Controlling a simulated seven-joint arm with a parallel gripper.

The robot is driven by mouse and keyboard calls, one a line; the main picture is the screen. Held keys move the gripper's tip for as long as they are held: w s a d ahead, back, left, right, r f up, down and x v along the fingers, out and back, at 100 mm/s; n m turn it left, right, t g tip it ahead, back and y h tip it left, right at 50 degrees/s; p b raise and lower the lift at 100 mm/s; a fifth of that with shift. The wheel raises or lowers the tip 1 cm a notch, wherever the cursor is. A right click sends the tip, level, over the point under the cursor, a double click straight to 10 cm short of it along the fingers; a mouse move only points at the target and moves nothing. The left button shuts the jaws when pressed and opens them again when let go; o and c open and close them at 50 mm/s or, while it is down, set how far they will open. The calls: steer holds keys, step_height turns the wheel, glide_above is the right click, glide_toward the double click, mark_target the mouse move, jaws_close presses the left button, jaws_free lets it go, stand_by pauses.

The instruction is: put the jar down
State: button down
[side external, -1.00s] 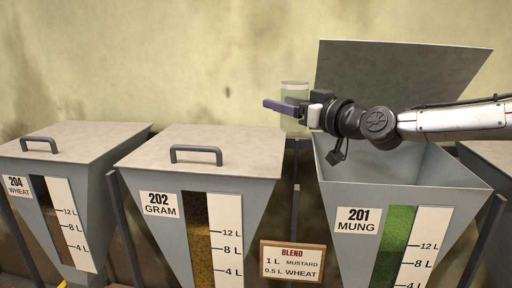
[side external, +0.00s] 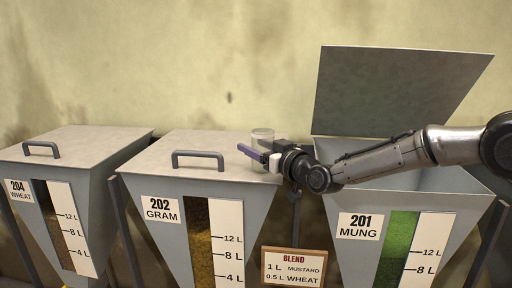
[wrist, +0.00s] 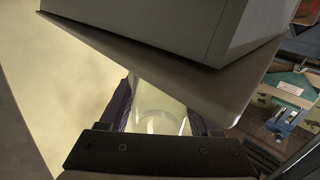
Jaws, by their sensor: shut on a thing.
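A clear glass jar (side external: 262,136) is upright at the right end of the closed lid (side external: 235,148) of the 202 GRAM bin. My gripper (side external: 254,155) is shut on the jar from the right side, with its purple fingers around it. The jar's base is partly hidden by the fingers, and I cannot tell whether it touches the lid. In the wrist view the jar (wrist: 155,108) lies between the two purple fingers and looks empty.
The 202 lid has a grey handle (side external: 198,155) left of the jar. The 201 MUNG bin (side external: 345,205) stands open on the right, its lid (side external: 400,90) raised. The 204 WHEAT bin (side external: 75,150) is closed on the left. A BLEND sign (side external: 293,267) hangs between bins.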

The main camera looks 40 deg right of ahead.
steer(key=shift+f, duration=0.1)
steer(key=shift+c, duration=0.5)
jaws_free()
steer(key=s, duration=1.2)
steer(key=s+d+f+g, duration=0.2)
steer(key=s+f+g, duration=0.2)
steer(key=s, duration=0.6)
steer(key=s+d+f+g, duration=0.2)
steer(key=s+f+g, duration=0.2)
steer(key=s, duration=0.6)
steer(key=s+d+f+g, duration=0.2)
steer(key=s+f+g, duration=0.2)
steer(key=s, duration=0.6)
steer(key=shift+d, duration=0.35)
